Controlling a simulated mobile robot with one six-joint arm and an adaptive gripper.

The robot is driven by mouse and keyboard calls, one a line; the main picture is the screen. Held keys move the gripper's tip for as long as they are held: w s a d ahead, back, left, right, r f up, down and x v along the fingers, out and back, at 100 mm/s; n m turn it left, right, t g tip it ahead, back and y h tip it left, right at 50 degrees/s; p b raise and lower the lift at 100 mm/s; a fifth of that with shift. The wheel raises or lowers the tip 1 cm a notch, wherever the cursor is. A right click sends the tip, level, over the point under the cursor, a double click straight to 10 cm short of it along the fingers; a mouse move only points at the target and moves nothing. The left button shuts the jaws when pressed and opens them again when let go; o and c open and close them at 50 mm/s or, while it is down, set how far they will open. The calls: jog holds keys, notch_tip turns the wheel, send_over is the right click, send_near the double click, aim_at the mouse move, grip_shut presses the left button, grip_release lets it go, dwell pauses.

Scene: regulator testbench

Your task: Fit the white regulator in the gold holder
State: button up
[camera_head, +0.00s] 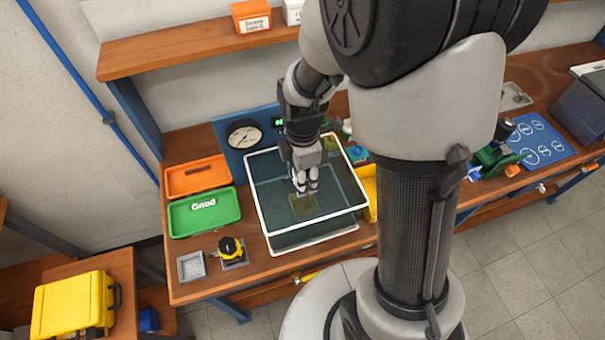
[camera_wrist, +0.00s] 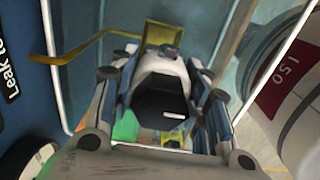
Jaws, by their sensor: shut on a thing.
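My gripper (camera_head: 304,185) reaches down over the clear, white-rimmed tank (camera_head: 262,208). In the wrist view its fingers (camera_wrist: 160,105) are shut on the white regulator (camera_wrist: 158,66), a white part with a black body and dark round ends. In the head view the regulator is too small to tell apart from the fingers. The gold holder (camera_head: 303,206) shows as a dull gold square low in the tank, just below the fingertips. In the wrist view the holder (camera_wrist: 164,35) is partly hidden behind the regulator. I cannot tell whether they touch.
A blue panel with a round gauge (camera_head: 244,136) stands behind the tank. Orange (camera_head: 197,175) and green (camera_head: 204,211) trays lie left of it. A gold rod (camera_wrist: 88,47) crosses the tank rim.

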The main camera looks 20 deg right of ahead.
jog(key=shift+f+b, duration=3.05)
jog(key=shift+f, duration=1.05)
dwell(3.9)
